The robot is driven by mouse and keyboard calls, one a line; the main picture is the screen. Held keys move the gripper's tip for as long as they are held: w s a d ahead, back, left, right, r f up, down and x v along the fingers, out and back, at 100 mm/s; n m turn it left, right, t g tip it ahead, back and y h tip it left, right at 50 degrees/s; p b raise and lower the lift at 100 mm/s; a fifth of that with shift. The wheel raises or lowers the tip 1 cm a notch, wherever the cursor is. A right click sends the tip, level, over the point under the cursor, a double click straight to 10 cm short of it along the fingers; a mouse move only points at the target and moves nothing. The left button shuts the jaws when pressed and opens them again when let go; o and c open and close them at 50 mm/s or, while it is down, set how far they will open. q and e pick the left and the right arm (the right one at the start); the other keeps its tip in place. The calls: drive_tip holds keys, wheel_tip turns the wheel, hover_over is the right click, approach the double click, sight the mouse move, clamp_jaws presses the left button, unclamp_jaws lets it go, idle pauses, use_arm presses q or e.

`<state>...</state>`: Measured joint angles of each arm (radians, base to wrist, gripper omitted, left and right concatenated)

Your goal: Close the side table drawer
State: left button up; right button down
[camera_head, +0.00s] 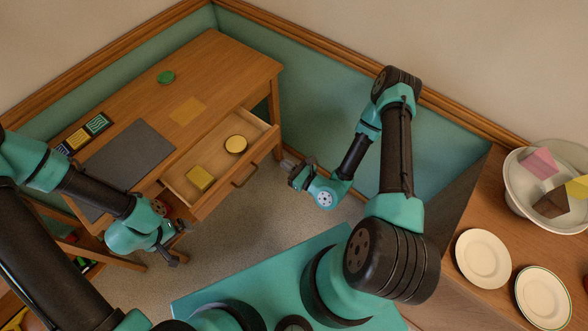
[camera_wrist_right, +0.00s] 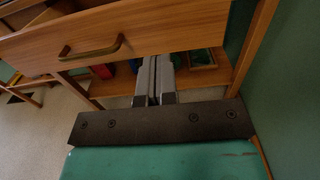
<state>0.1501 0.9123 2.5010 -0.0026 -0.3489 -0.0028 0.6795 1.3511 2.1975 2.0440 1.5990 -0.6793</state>
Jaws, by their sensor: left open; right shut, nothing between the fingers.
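The side table drawer (camera_head: 216,158) is pulled out from the wooden table (camera_head: 150,95) in the head view. A yellow block (camera_head: 200,178) and a round yellow tin (camera_head: 236,144) lie inside it. Its front carries a handle (camera_head: 245,176), which also shows in the right wrist view (camera_wrist_right: 90,49). My right gripper (camera_head: 285,165) is shut and empty, just right of the drawer's front corner. In the right wrist view its fingers (camera_wrist_right: 154,75) reach in beneath the drawer front; contact cannot be told. My left gripper (camera_head: 178,244) is open and empty, near the drawer's left end.
A grey mat (camera_head: 128,155), patterned tiles (camera_head: 97,124) and a green object (camera_head: 166,77) lie on the tabletop. A lower shelf (camera_wrist_right: 207,78) with items is beneath the drawer. At right, a counter holds plates (camera_head: 483,258) and a bowl (camera_head: 515,185) of blocks.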

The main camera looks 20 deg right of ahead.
sight(263, 148)
drive_tip(key=x, duration=0.8)
drive_tip(key=shift+w, duration=0.25)
drive_tip(key=shift+w+a, duration=0.1)
